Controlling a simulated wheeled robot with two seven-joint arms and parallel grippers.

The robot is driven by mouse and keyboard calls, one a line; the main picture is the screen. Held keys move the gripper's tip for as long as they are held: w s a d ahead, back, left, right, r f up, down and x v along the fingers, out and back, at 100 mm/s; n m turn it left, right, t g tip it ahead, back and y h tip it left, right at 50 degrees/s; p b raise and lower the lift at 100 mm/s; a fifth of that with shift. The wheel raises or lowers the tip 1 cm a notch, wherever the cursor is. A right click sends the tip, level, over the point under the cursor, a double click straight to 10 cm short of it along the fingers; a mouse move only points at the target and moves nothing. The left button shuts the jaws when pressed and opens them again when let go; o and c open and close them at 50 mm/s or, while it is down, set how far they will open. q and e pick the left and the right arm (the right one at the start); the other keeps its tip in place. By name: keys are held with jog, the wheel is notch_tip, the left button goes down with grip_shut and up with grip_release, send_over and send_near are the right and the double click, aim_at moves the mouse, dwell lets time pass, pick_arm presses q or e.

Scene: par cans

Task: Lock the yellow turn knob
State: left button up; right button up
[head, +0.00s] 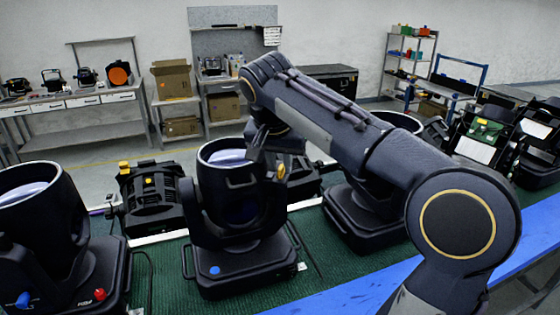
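A black par can (238,185) stands upright on its base on the green mat (318,275), in the middle of the head view. A small yellow turn knob (281,171) shows on the right side of this can. My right gripper (268,152) hangs from the raised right arm, at the can's upper right edge, just above the knob. It partly covers that side of the can. Its fingers are dark and small here, so I cannot tell their opening or whether they touch the knob. My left gripper is not in view.
Another can (40,225) with a blue knob (23,299) and a red knob (99,294) stands at left. A third can (365,205) stands at right, partly behind my arm. A black fixture (150,195) with a yellow part lies behind. A blue strip (345,290) runs along the near edge.

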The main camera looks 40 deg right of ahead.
grip_shut()
jog(key=shift+n, duration=0.3)
jog(key=n+t+y, duration=0.1)
jog(key=n, duration=0.2)
jog(key=shift+s+d+r+n+p, duration=0.1)
jog(key=shift+n+p, duration=0.2)
jog(key=n+y, duration=0.1)
jog(key=n, duration=0.1)
jog(key=n+t+p, duration=0.1)
jog(key=n, duration=0.1)
jog(key=shift+d+y, duration=0.15)
jog(key=shift+y, duration=0.25)
jog(key=n+y+p, duration=0.1)
jog(key=n+y, duration=0.1)
jog(key=n, duration=0.3)
jog(key=shift+d+n+p, duration=0.1)
jog(key=shift+n+p, duration=0.25)
jog(key=shift+n, duration=0.05)
jog(key=shift+n+g+y, duration=0.4)
jog(key=shift+n+y, duration=0.4)
jog(key=shift+n, duration=1.2)
jog(key=shift+o, duration=1.4)
grip_release()
